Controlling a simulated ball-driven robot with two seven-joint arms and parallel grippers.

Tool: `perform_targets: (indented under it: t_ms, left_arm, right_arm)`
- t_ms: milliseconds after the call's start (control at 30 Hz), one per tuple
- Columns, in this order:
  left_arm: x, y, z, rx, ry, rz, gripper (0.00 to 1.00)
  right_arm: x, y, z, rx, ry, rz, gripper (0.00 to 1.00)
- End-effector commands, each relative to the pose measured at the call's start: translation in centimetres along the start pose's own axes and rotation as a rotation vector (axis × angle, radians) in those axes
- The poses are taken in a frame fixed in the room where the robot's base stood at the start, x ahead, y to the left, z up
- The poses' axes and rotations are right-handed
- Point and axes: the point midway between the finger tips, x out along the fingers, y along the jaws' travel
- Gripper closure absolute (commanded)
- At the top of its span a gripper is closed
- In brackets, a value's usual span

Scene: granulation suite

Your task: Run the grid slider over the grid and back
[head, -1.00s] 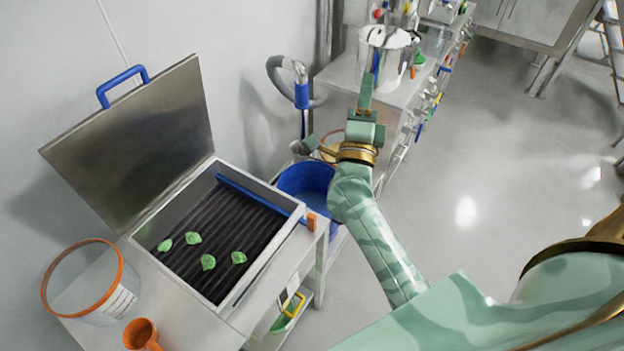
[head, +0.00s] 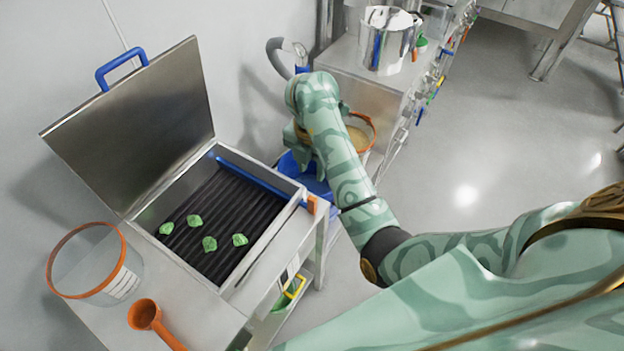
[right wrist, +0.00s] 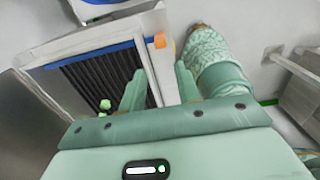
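The grid (head: 225,215) of dark parallel bars sits in an open metal box, and several green lumps (head: 209,244) lie on it. The grid slider (head: 250,174) is a blue bar along the grid's far edge, with an orange end (head: 312,205) outside the box wall. My right gripper (head: 302,150) is beyond the slider's orange end, partly hidden by its own arm. In the right wrist view its two fingers (right wrist: 160,88) are apart with nothing held between them, and the slider's orange end (right wrist: 160,41) shows ahead of them. My left gripper is out of view.
The raised metal lid (head: 140,130) with a blue handle stands behind the box. A clear orange-rimmed tub (head: 122,268) and an orange scoop (head: 145,315) are at the box's left front. A blue bucket (head: 318,186) stands right of the box, partly hidden by my arm.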

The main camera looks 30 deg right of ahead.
Motion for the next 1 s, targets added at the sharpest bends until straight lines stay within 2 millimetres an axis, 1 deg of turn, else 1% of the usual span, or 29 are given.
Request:
perform_targets:
  t_ms: [33, 167, 300, 500, 600, 700, 800, 1000]
  left_arm:
    - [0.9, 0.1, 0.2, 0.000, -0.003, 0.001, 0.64]
    - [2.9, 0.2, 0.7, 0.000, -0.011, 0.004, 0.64]
    - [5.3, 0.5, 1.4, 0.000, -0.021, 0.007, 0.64]
    - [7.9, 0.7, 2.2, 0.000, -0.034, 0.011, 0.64]
    - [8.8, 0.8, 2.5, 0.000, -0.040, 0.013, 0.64]
    - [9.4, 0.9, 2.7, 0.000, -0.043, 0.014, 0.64]
    - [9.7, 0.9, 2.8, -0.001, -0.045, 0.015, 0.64]
    - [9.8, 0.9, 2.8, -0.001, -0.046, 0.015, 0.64]
  right_arm:
    - [1.2, 0.0, -0.1, 0.001, 0.003, -0.002, 0.67]
    - [4.0, -0.1, 0.0, -0.001, 0.002, -0.006, 0.67]
    - [7.5, -0.1, 0.0, -0.001, 0.001, -0.007, 0.67]
    - [11.9, -0.1, 0.0, -0.001, 0.001, -0.007, 0.67]
    - [13.7, -0.1, 0.0, -0.001, 0.001, -0.006, 0.67]
    - [14.8, -0.1, 0.0, -0.001, -0.001, -0.005, 0.67]
    - [15.6, -0.1, 0.1, 0.000, -0.002, -0.003, 0.67]
    - [15.9, -0.1, 0.1, 0.000, -0.003, -0.002, 0.67]
